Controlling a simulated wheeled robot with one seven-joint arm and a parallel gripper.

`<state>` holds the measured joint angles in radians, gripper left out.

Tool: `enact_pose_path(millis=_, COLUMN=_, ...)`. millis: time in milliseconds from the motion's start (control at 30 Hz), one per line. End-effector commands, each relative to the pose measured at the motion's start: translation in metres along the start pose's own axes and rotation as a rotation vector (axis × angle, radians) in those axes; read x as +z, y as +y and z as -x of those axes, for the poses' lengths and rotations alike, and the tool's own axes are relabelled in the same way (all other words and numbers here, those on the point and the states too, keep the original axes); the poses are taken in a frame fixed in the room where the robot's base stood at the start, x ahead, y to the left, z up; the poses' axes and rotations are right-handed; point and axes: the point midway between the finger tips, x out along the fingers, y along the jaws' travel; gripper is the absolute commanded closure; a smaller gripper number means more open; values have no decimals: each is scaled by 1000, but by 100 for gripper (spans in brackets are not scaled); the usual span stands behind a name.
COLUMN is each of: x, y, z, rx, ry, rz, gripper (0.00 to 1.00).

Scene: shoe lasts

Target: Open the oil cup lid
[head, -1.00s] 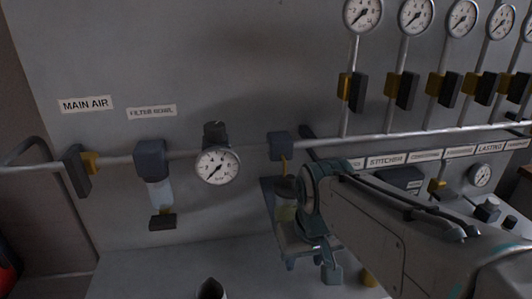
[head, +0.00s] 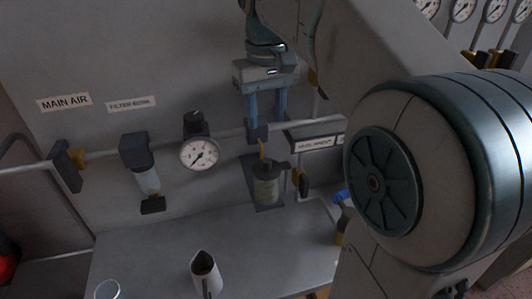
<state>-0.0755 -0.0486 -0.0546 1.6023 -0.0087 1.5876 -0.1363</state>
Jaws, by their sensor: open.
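The oil cup (head: 266,190) is a small translucent, olive-tinted vessel on a dark bracket against the grey panel. A dark lid (head: 270,169) covers its top, with a short tab at the right. My gripper (head: 267,118) points down from above, its two bluish fingers apart and nothing visible between them. The fingertips are above the cup in the picture, close to the dark block (head: 257,132) on the pipe. I cannot tell how far they are from the panel.
A pipe with a gauge (head: 199,154) and a filter bowl (head: 147,180) runs left of the cup. A black-handled valve (head: 300,182) is close at its right. A jug (head: 205,272) and a glass (head: 107,290) stand on the grey shelf (head: 150,245). My arm hides much of the right side.

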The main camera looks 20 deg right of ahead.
Motion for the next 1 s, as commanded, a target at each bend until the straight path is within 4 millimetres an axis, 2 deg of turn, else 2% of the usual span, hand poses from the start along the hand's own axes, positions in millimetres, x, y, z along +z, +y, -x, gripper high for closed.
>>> enact_pose_path(millis=300, x=1, y=0, z=-64, rx=0, ry=-4, rz=-1, gripper=58)
enact_pose_path(millis=500, x=1, y=0, z=-96, rx=0, ry=-3, rz=-1, gripper=58)
enact_pose_path(millis=700, x=0, y=0, z=-112, rx=0, ry=0, rz=-1, gripper=58)
enact_pose_path(millis=1000, x=0, y=0, z=-114, rx=0, ry=0, rz=-1, gripper=58)
